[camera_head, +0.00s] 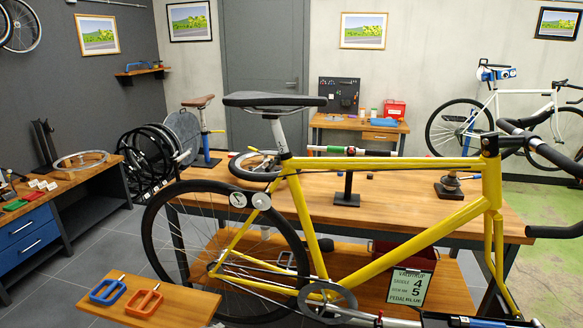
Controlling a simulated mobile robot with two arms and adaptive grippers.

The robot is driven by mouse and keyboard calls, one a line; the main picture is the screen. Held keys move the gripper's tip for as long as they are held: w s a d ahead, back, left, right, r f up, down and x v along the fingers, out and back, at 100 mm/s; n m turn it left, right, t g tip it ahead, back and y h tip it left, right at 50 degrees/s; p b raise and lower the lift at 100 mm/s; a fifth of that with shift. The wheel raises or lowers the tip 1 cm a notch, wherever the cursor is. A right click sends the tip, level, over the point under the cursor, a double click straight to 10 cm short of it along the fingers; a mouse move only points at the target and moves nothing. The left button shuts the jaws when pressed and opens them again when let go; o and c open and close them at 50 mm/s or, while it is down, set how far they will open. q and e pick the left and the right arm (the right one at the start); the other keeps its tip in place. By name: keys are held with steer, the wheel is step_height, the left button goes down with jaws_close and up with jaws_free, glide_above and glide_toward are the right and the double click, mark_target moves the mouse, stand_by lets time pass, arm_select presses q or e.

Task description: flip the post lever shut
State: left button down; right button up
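The yellow bicycle (400,245) stands side-on across the middle, in front of the long workbench. Its black saddle (275,100) sits on a silver seat post (278,134) that goes down into the yellow frame. The top of the seat tube (285,157) is visible, but a lever there is too small to make out, so I cannot tell whether it is open or shut.
A wooden workbench (225,183) behind the bicycle carries a black stand (346,198). A red bin (383,250) with a sign (409,287) sits below.

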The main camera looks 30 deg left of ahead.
mark_target(272, 165)
arm_select(q)
steer(key=w+r+n+t+h, duration=0.1)
steer(key=w+r+n+t, duration=0.1)
steer(key=r, duration=1.2)
steer(key=w+r+n+t+h+p, duration=0.1)
steer(key=w+r+t, duration=0.1)
steer(key=r, duration=1.2)
steer(key=w+r+n+t, duration=0.2)
steer(key=r+t, duration=0.1)
steer(key=r, duration=1.1)
steer(key=shift+w+a+r+n+t+h+p, duration=0.25)
steer(key=shift+w+a+n+t+h+p, duration=0.05)
steer(key=shift+a+t+h+p, duration=0.1)
steer(key=shift+w+d, duration=0.1)
steer(key=shift+w, duration=0.05)
steer(key=w+d+r+p, duration=0.2)
steer(key=w+d+p, duration=0.2)
steer(key=w, duration=0.6)
steer(key=shift+w+d+p, duration=0.15)
steer(key=shift+d+p, duration=0.1)
steer(key=shift+p, duration=0.3)
